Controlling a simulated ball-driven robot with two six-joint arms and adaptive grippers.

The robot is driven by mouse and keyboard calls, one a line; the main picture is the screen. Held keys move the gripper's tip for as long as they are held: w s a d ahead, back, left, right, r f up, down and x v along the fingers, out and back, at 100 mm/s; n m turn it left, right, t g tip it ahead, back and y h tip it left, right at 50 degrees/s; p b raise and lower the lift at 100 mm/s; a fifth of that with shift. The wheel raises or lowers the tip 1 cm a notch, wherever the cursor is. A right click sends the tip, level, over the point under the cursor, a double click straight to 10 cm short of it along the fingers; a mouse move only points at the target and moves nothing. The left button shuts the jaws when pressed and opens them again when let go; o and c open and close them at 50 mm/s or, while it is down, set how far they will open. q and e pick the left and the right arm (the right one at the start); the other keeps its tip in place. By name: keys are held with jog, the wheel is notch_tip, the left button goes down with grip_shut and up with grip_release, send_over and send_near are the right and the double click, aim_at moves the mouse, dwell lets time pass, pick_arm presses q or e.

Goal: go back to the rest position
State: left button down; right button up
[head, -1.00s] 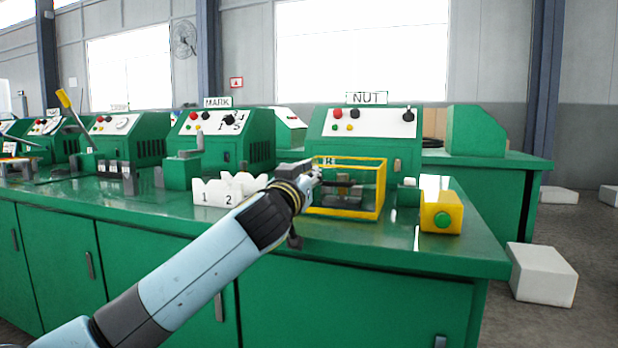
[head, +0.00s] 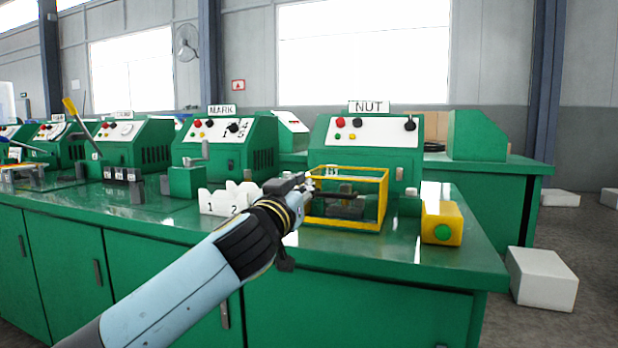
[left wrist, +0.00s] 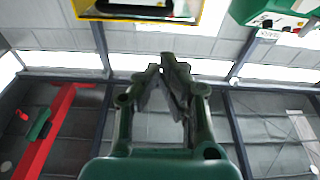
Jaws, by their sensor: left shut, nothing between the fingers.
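My left gripper (head: 298,186) is in front of the yellow-framed guard (head: 383,200) of the NUT machine (head: 370,158) in the head view. Its fingers are shut with nothing between them. In the left wrist view the fingers (left wrist: 165,75) come together at their tips, with only the wall and windows behind them. Part of the guard is hidden behind the gripper. My right gripper is not in either view.
The green bench (head: 365,257) runs across the front. White holders (head: 232,199) marked 1 and 2 stand close behind my left forearm. A yellow box with a green button (head: 442,223) sits at the bench's right end. The MARK machine (head: 222,143) is farther left.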

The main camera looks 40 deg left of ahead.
pick_arm(q)
jog(key=v, duration=0.3)
jog(key=shift+s+d+f, duration=0.1)
jog(key=shift+s+f, duration=0.15)
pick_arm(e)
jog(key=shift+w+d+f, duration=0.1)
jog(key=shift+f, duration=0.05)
